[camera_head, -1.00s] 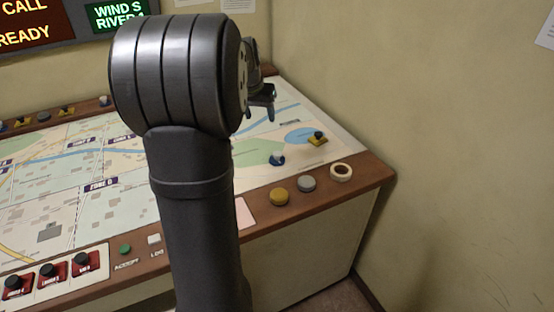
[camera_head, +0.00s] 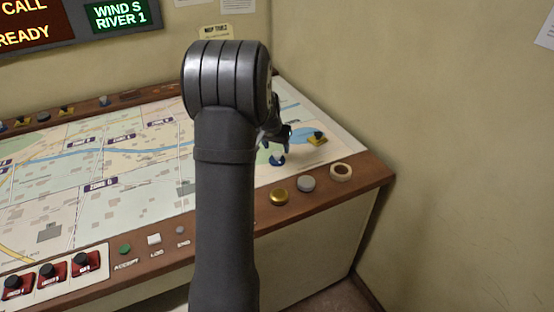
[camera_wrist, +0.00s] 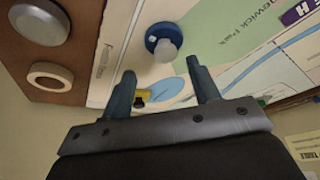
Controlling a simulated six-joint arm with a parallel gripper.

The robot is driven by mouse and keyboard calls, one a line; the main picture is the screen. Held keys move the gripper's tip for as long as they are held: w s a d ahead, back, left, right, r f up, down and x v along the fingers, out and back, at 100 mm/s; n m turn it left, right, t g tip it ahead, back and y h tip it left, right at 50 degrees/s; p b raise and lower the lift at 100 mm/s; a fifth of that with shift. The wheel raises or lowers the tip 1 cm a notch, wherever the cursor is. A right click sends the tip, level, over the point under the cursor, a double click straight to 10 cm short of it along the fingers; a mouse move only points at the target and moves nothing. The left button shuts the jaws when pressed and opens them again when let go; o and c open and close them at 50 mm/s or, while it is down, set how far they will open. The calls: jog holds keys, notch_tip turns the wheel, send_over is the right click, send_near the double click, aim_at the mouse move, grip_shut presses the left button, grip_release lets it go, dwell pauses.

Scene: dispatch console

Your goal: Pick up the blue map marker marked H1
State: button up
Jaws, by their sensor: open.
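The blue map marker (camera_head: 277,161) stands on the right part of the map, near the wooden front rim. In the wrist view it is a round blue base with a pale knob (camera_wrist: 163,42); no H1 marking is legible. My gripper (camera_head: 278,142) is just above and behind the marker in the head view, partly hidden by my arm. In the wrist view my gripper (camera_wrist: 160,72) is open and empty, with the marker just beyond the fingertips, roughly centred between them.
A yellow marker with a black knob (camera_head: 317,139) stands to the right by the blue lake patch. On the wooden rim (camera_head: 365,182) sit a yellow disc (camera_head: 279,196), a grey disc (camera_head: 306,184) and a cream ring (camera_head: 341,172). A wall stands beyond the right end.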

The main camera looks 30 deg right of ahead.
aim_at(277, 153)
jog(key=shift+w+x, duration=0.2)
jog(key=shift+x, duration=1.2)
jog(key=shift+w+x, duration=0.25)
jog(key=shift+x, duration=1.2)
jog(key=shift+a+r, duration=0.1)
jog(key=shift+a, duration=0.05)
jog(key=c, duration=1.1)
